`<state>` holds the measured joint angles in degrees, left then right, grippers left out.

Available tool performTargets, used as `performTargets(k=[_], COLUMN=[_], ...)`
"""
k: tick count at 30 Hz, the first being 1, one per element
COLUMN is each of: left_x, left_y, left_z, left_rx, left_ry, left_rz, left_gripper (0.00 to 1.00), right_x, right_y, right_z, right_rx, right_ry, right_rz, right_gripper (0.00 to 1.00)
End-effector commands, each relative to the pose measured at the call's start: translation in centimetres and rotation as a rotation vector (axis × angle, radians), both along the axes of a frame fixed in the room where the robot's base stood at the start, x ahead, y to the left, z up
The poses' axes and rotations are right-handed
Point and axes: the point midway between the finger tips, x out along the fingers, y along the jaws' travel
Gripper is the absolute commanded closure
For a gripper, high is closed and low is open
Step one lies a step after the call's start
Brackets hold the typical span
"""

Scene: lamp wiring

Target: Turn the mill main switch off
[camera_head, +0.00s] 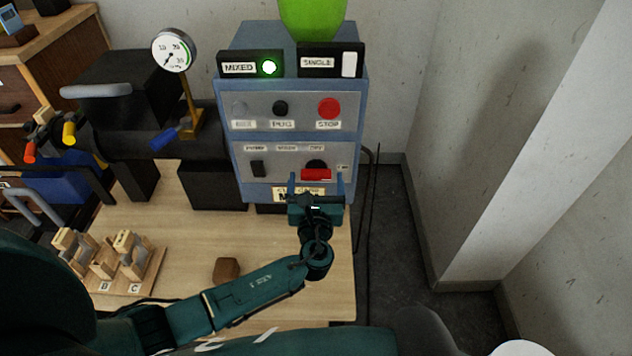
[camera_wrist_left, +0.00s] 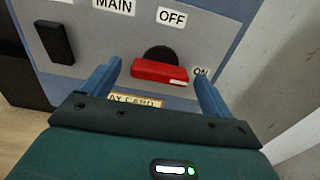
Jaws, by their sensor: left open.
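The mill main switch (camera_head: 316,173) is a red handle on a black round base, low on the right of the blue control box. In the left wrist view the red handle (camera_wrist_left: 160,72) lies nearly level, its white-marked end toward the "ON" label at its right. The "OFF" label (camera_wrist_left: 171,18) is above the base. My left gripper (camera_head: 317,182) is open in front of the switch. In the left wrist view its two blue fingers (camera_wrist_left: 158,78) stand on either side of the red handle, with visible gaps. My right gripper is not in view.
A brown block (camera_head: 227,270) and wooden holders (camera_head: 104,255) are on the bench.

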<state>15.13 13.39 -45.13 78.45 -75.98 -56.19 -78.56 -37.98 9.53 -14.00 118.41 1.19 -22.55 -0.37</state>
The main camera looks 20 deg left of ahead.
Motion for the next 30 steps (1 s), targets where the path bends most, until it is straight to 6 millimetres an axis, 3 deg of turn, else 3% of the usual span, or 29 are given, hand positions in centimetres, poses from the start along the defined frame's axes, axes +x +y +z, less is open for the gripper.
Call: performTargets(k=[3,19,30], left_x=[-0.02,-0.05,-0.08], left_y=[-0.02,-0.03,-0.04], left_z=[0.00,-0.01,-0.20], left_rx=[0.000,0.000,-0.057], left_ry=[0.000,0.000,-0.016], left_rz=[0.000,-0.001,-0.001], left_gripper=[0.15,0.58,0.59], right_x=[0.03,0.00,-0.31], right_y=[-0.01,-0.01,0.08], right_z=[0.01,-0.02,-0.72], right_rx=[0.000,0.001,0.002], right_ry=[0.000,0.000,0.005], right_rz=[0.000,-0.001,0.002], right_gripper=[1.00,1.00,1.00])
